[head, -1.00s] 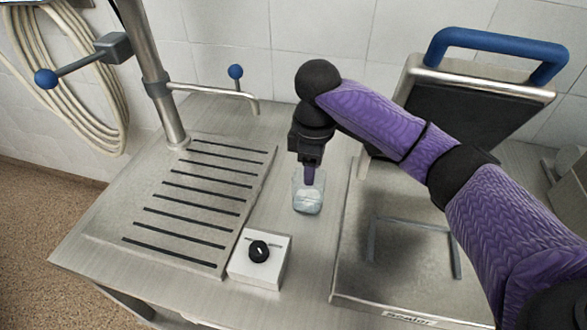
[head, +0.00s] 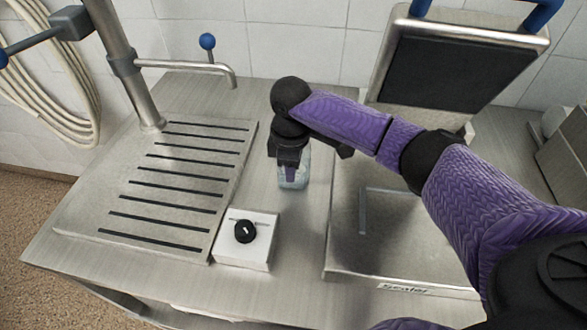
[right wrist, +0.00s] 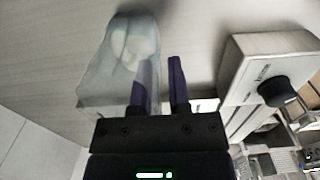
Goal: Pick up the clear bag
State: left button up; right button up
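The clear bag (head: 301,172), see-through with pale bluish contents, stands on the steel counter between the slotted drain plate and the sealer. It also shows at upper left in the right wrist view (right wrist: 112,68). My right gripper (right wrist: 160,80) points down at the bag with its two purple fingers apart. In the right wrist view one finger shows through the bag's clear film, inside or behind it, and the other is outside, beside the bag. In the head view the gripper (head: 290,173) covers the bag's top. My left gripper is not in view.
A white box with a black knob (head: 262,254) stands in front of the bag. The slotted drain plate (head: 205,145) is at left and the sealer (head: 345,262) at right, under my right arm. A tap (head: 190,66) is behind. Bare counter surrounds the bag.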

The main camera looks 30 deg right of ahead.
grip_shut()
